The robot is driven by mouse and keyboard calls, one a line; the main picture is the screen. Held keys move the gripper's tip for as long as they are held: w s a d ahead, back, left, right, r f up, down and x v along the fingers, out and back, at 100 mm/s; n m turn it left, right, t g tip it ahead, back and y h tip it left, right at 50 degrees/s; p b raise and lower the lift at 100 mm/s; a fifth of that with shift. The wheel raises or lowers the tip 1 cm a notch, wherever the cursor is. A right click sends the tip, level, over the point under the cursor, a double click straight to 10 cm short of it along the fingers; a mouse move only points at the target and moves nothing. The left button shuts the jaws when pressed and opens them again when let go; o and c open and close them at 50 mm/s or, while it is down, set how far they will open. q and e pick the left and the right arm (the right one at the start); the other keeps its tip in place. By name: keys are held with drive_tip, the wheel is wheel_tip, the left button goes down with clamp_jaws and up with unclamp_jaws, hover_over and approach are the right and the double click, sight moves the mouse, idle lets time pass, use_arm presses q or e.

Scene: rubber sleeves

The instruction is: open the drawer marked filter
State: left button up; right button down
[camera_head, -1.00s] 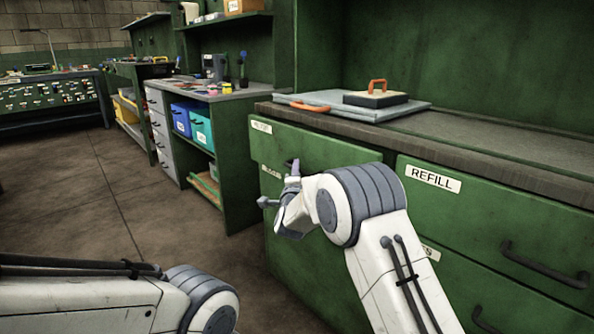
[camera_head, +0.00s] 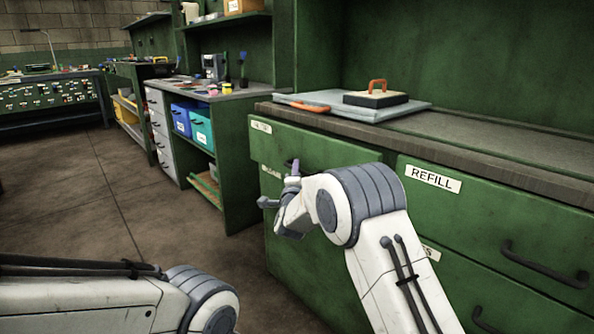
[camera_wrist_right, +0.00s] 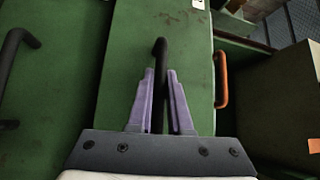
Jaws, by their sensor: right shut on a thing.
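The upper left drawer (camera_head: 330,153) of the green cabinet has a small white label (camera_head: 261,127) at its upper left corner; the label is too small to read surely. My right gripper (camera_head: 291,168) is at this drawer's front. In the right wrist view, its purple fingers (camera_wrist_right: 161,100) are shut on a dark bar handle (camera_wrist_right: 160,58), one finger on each side. The head view mostly hides the handle behind my right wrist. I cannot tell whether the drawer stands out from the cabinet. My left gripper is out of view; only part of my left arm shows.
A drawer labelled REFILL (camera_head: 433,180) with a dark handle (camera_head: 545,264) is to the right. More drawers lie below. A grey board (camera_head: 345,106) and a block with an orange handle (camera_head: 376,97) rest on the worktop. Open floor (camera_head: 130,205) lies left of the cabinet.

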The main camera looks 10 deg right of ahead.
drive_tip(key=s+a+b, duration=0.1)
drive_tip(key=s+a, duration=1.2)
drive_tip(key=a, duration=0.4)
drive_tip(key=shift+a, duration=0.35)
drive_tip(key=c, duration=0.9)
unclamp_jaws()
drive_tip(key=shift+o, duration=0.2)
